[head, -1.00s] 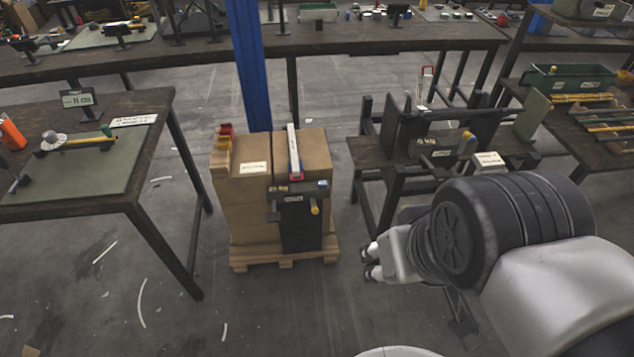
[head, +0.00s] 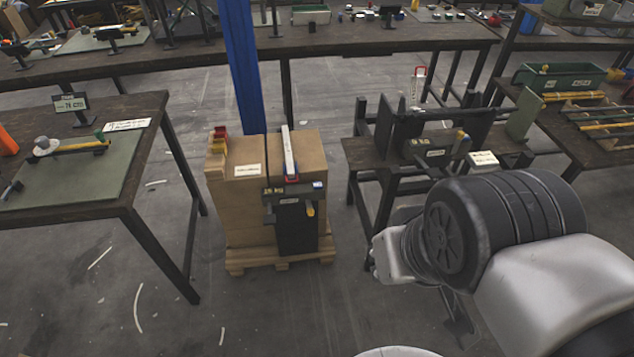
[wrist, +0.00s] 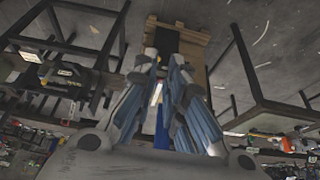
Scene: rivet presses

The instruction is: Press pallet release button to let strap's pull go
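In the head view a cardboard stack (head: 240,200) stands on a wooden pallet (head: 285,262). A dark strap (head: 267,150) crosses its top. A dark unit (head: 297,230) on its front carries a small lit display (head: 317,184), a label plate and a yellow handle (head: 310,209). I cannot make out which part is the release button. In the wrist view the pallet (wrist: 200,38) shows upside down beyond my gripper (wrist: 164,58). Its two blue-grey fingers are apart with nothing between them. In the head view the fingers are mostly hidden, right of the stack and apart from it.
A dark bench (head: 385,155) with a press stands right of the pallet. A table (head: 130,190) with a green mat stands left. A blue post (head: 243,70) rises behind the stack. A long table (head: 330,45) crosses the back. The floor before the pallet is clear.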

